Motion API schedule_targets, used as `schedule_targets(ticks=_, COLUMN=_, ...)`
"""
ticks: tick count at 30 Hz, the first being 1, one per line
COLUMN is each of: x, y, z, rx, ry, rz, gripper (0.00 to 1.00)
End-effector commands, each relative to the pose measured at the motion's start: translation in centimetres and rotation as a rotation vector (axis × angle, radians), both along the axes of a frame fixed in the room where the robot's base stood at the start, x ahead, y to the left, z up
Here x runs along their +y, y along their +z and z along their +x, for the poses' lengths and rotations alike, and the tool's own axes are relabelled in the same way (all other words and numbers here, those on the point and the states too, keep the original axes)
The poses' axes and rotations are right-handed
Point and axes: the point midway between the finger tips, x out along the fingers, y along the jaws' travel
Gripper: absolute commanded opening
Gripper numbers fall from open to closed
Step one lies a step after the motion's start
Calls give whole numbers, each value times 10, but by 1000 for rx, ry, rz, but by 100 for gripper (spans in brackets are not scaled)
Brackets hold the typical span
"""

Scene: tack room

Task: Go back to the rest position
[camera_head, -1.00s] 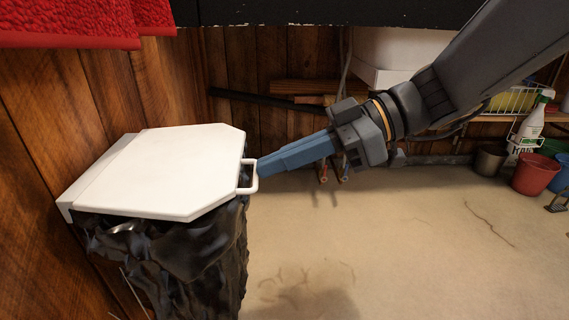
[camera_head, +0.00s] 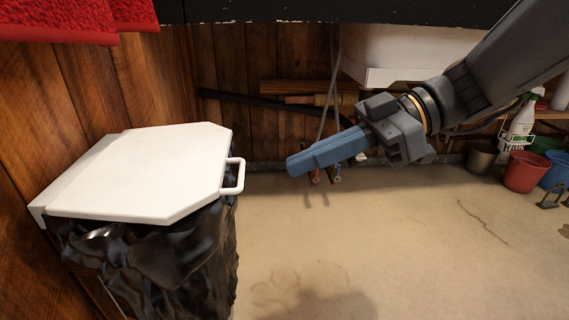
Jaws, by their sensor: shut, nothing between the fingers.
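My gripper (camera_head: 292,166) is in the middle of the head view, with its blue fingers shut together and nothing between them. It points left and slightly down, and hangs in the air above the floor. The fingertips are apart from the white lid handle (camera_head: 233,176), a short way to its right. The white lid (camera_head: 150,170) lies shut on the bin, which is lined with a black bag (camera_head: 160,255).
A wooden wall (camera_head: 70,100) stands at the left and back. Red cloth (camera_head: 75,20) hangs at the top left. A red bucket (camera_head: 525,171), a grey bucket (camera_head: 482,157) and a spray bottle (camera_head: 523,120) are at the right. The floor (camera_head: 400,250) in front is clear.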

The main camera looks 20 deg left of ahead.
Motion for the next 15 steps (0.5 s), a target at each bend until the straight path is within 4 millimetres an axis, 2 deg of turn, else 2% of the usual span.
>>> schedule_targets(ticks=4, x=-16, y=2, z=5, rx=-2, ry=8, rz=2, gripper=0)
schedule_targets(ticks=9, x=-23, y=3, z=4, rx=3, ry=16, rz=-5, gripper=0)
schedule_targets(ticks=11, x=-23, y=2, z=0, rx=21, ry=15, rz=-31, gripper=0)
schedule_targets(ticks=15, x=-23, y=-9, z=-25, rx=126, ry=-12, rz=-192, gripper=0)
